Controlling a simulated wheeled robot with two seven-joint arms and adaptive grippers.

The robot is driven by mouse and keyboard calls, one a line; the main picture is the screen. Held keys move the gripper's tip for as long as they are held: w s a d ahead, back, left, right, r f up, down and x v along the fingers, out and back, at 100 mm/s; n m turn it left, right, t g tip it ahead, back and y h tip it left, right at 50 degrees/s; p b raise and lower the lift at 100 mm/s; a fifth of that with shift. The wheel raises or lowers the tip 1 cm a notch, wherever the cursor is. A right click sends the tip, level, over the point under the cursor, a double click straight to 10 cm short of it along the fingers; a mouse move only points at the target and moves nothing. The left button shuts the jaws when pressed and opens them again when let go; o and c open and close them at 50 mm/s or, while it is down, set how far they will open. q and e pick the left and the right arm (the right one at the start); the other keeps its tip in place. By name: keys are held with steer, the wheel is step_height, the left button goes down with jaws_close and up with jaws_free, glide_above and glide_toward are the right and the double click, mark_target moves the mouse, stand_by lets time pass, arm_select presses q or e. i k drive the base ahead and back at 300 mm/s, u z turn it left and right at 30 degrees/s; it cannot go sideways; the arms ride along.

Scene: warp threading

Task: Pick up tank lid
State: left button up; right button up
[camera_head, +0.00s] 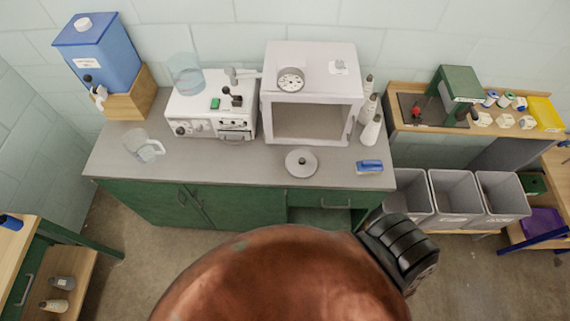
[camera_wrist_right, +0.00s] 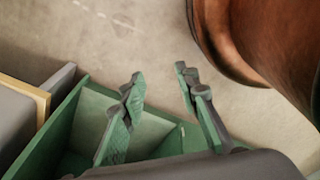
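A round grey lid (camera_head: 302,163) with a dark knob lies flat on the grey counter (camera_head: 240,170), in front of the white box oven. A blue tank (camera_head: 100,65) at the back left has a flat blue top with a white knob (camera_head: 83,24). I cannot tell for sure which of these is the tank lid. My right gripper (camera_wrist_right: 160,75) is open and empty in the wrist view, its fingers apart over bare floor. It is away from both lids. In the head view, a dark part of my right arm (camera_head: 402,250) shows below the counter. My left gripper is not in view.
A white box oven (camera_head: 312,60), a white machine (camera_head: 212,108) and a glass jug (camera_head: 143,146) stand on the counter. A blue brush (camera_head: 369,166) lies near its right end. Grey bins (camera_head: 452,195) stand at right. A green open compartment (camera_wrist_right: 75,140) is below my right fingers.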

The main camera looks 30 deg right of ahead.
mark_target(301, 164)
steer(key=u, duration=0.2)
steer(key=i, duration=0.55)
steer(key=z, duration=1.45)
